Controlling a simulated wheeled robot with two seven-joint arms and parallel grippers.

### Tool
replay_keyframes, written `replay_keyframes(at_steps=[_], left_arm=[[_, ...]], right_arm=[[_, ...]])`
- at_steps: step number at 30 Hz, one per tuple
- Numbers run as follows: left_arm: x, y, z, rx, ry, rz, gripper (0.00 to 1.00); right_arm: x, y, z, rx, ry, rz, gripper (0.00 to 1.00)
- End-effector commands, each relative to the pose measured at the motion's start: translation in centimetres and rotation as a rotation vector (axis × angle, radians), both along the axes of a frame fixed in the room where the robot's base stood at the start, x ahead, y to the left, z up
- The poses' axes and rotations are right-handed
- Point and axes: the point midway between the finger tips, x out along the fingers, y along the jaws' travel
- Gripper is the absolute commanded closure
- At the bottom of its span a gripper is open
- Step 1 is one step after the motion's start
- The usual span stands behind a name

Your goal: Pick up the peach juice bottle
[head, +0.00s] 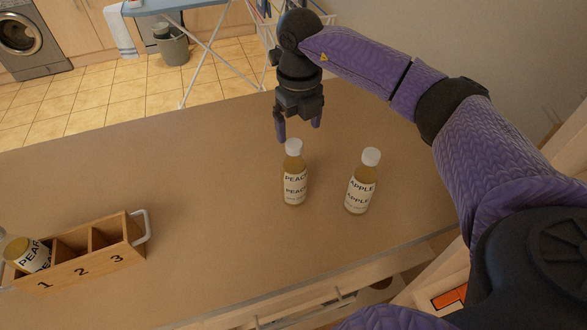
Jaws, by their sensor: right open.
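The peach juice bottle (294,180) stands upright on the brown tabletop, with a white cap and a label reading PEACH. My right gripper (299,135) is open and points down, with its fingertips close to the bottle's cap in the picture. I cannot tell whether they touch the cap. Nothing is between the fingers that I can make out. My left gripper is not in view.
An apple juice bottle (362,182) stands just right of the peach bottle. A wooden crate (128,255) with numbered compartments sits at the left, a pear bottle (28,254) in compartment 1. The tabletop (215,200) between crate and bottles is clear.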

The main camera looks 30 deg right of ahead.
Motion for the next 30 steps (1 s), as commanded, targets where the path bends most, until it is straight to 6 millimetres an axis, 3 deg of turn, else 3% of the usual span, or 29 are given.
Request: replay_keyframes(at_steps=[10, 18, 30], left_arm=[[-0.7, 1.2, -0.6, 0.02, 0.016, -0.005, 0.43], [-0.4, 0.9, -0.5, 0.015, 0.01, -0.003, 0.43], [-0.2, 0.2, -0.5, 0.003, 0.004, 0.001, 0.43]], right_arm=[[0.2, 0.9, -6.1, 0.004, 0.001, 0.004, 0.08], [0.2, 0.9, -6.5, 0.005, -0.003, 0.005, 0.11], [0.2, 0.9, -6.5, 0.006, -0.003, 0.005, 0.95]])
